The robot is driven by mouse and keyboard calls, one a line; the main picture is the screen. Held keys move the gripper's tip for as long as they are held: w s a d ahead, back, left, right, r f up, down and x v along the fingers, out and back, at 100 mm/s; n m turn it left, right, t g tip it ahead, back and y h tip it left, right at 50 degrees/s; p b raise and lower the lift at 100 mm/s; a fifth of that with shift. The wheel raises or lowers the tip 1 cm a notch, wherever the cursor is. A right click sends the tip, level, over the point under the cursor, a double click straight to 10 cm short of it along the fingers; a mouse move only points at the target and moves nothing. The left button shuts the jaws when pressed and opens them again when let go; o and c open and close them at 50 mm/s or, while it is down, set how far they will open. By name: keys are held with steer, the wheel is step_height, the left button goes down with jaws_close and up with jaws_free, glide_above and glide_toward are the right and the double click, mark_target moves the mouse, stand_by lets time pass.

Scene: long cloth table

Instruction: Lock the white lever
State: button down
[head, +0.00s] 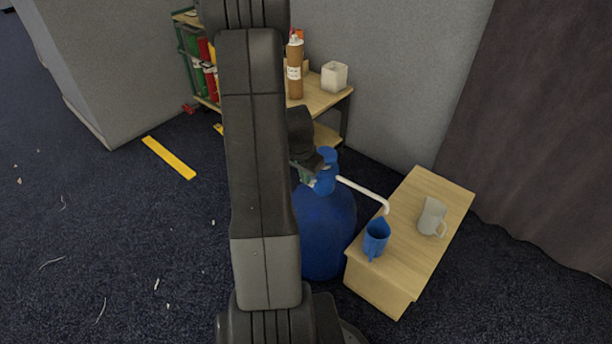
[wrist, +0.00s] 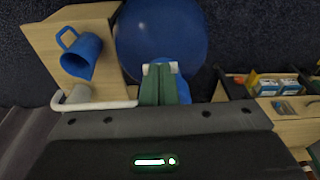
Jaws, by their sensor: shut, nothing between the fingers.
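A large blue bottle (head: 325,225) with a blue pump top (head: 327,172) stands on the floor beside a small wooden table. A white bent bar (head: 363,192) runs from the pump top out over the table; in the wrist view it shows as a white tube (wrist: 100,105). A small white piece (wrist: 146,68) shows at the fingertips in the wrist view; I cannot tell which white part is the lever. My gripper (wrist: 160,72) is shut and empty, its green fingers over the bottle's blue top. In the head view my arm hides part of the bottle, and the gripper is partly hidden.
The small wooden table (head: 405,245) carries a blue mug (head: 376,238) under the bar's end and a grey-white mug (head: 432,216). A wooden shelf (head: 325,97) with bottles and a white container (head: 334,76) stands behind. Open carpet lies at left, with a yellow strip (head: 168,158).

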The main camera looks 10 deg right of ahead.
steer(key=shift+s+a+f+b, duration=0.1)
steer(key=shift+a+f+b, duration=0.05)
steer(key=shift+f+b, duration=0.2)
steer(key=f+b, duration=0.1)
steer(key=b, duration=0.1)
steer(key=s+a+f+b, duration=0.1)
steer(key=f+b, duration=0.1)
steer(key=a+f+b, duration=0.1)
steer(key=b, duration=0.1)
steer(key=shift+s+f, duration=0.25)
steer(key=shift+s, duration=0.15)
steer(key=shift+r, duration=0.1)
steer(key=shift+r+p, duration=0.3)
steer(key=shift+r, duration=0.4)
